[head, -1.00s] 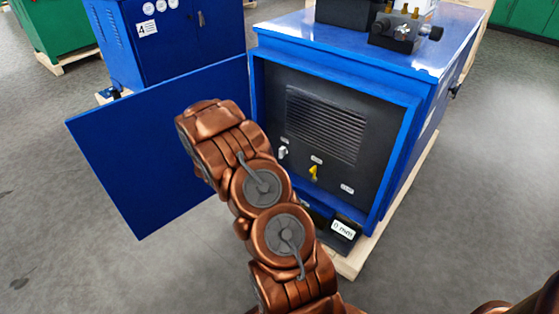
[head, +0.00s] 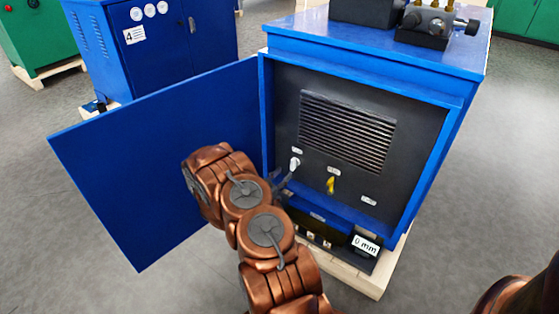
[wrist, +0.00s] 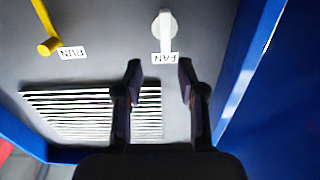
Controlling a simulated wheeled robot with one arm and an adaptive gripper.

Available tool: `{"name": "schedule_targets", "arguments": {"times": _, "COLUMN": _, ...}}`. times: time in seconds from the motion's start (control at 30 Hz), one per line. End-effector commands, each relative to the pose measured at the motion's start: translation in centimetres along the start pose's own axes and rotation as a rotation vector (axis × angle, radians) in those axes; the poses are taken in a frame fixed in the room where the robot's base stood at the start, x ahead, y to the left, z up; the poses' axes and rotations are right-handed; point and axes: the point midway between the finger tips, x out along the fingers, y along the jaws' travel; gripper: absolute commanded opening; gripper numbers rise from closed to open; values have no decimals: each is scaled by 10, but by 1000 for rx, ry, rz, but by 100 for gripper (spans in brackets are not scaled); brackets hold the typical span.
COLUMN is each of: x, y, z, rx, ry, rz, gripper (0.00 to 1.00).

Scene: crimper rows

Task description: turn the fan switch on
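The fan switch (head: 295,163) is a small white lever on the dark panel inside the open blue cabinet, left of the yellow switch. In the wrist view, the white fan switch (wrist: 165,25) has a round base, and its lever points toward the FAN label (wrist: 165,58), which appears upside down. My gripper (wrist: 160,68) is open and empty. Its two dark fingertips are on either side of the label's column, short of the lever in the picture. In the head view my gripper (head: 282,184) is partly hidden by my arm, just below and left of the switch.
A yellow RUN switch (head: 330,185) is beside the fan switch, also in the wrist view (wrist: 48,44). A louvred vent (head: 346,130) is above. The open blue door (head: 150,165) stands to the left of my arm. A box with a "0 mm" display (head: 366,246) sits below.

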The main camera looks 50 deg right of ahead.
Motion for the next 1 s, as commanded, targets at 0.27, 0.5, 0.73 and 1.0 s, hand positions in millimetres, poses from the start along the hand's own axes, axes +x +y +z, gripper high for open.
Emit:
{"name": "schedule_targets", "arguments": {"times": 0.27, "x": 11, "y": 2, "z": 2, "rx": -1, "ry": 4, "rz": 4, "gripper": 40}}
{"name": "schedule_targets", "arguments": {"times": 0.5, "x": 37, "y": 2, "z": 3, "rx": 2, "ry": 2, "rz": 5, "gripper": 40}}
{"name": "schedule_targets", "arguments": {"times": 0.73, "x": 61, "y": 2, "z": 2, "rx": 2, "ry": 3, "rz": 5, "gripper": 40}}
{"name": "schedule_targets", "arguments": {"times": 1.0, "x": 76, "y": 2, "z": 1, "rx": -1, "ry": 3, "rz": 3, "gripper": 40}}
